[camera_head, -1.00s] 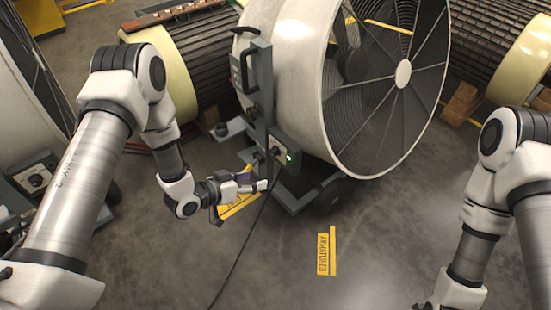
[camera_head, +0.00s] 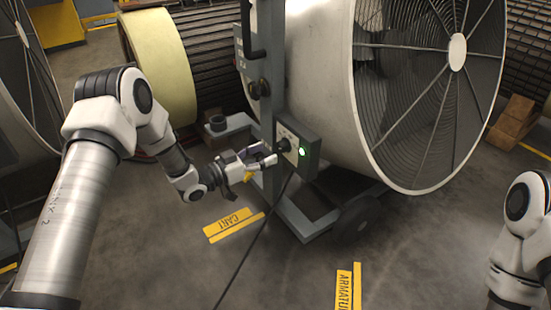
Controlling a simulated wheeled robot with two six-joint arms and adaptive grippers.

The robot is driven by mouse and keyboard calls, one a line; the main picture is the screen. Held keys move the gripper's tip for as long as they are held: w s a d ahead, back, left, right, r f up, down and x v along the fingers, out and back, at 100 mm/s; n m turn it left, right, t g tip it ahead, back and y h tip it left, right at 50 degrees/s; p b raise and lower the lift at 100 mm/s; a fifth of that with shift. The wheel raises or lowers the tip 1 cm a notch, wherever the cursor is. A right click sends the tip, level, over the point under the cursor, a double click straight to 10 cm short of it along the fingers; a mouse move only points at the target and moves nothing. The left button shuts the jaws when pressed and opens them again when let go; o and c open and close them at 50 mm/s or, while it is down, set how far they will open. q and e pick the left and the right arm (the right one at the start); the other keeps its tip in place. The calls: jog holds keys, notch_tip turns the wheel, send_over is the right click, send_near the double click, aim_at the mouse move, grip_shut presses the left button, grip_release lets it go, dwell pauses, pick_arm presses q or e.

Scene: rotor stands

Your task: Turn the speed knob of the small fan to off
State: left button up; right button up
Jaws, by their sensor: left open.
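The fan (camera_head: 325,75) is a large white drum with a dark wire grille, standing on a grey wheeled frame. Its grey control box (camera_head: 306,146) sits low on the frame's post, with a lit green light on its face. The dark speed knob (camera_head: 284,145) is on the box, left of the light. My left gripper (camera_head: 272,156) is open, with its fingertips close to the knob from the left. I cannot tell whether they touch it. My right arm shows at the right edge; its gripper is out of the picture.
A black cable (camera_head: 258,240) runs from the box down across the floor. A yellow CART sign (camera_head: 230,222) lies on the floor. A large cream-ended rotor (camera_head: 160,60) stands behind my left arm. Another fan (camera_head: 18,100) is at the left edge. The front floor is open.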

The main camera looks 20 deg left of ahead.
aim_at(278, 148)
pick_arm(q)
jog(key=b+x, duration=0.1)
jog(key=x, duration=0.3)
jog(key=shift+w+d+f+b, duration=0.1)
jog(key=shift+d+b, duration=0.05)
jog(key=shift+b, duration=0.15)
jog(key=c, duration=1.1)
jog(key=shift+c, duration=0.2)
pick_arm(e)
notch_tip(278, 148, down, 2)
jog(key=shift+f, duration=0.2)
jog(key=shift+r, duration=0.15)
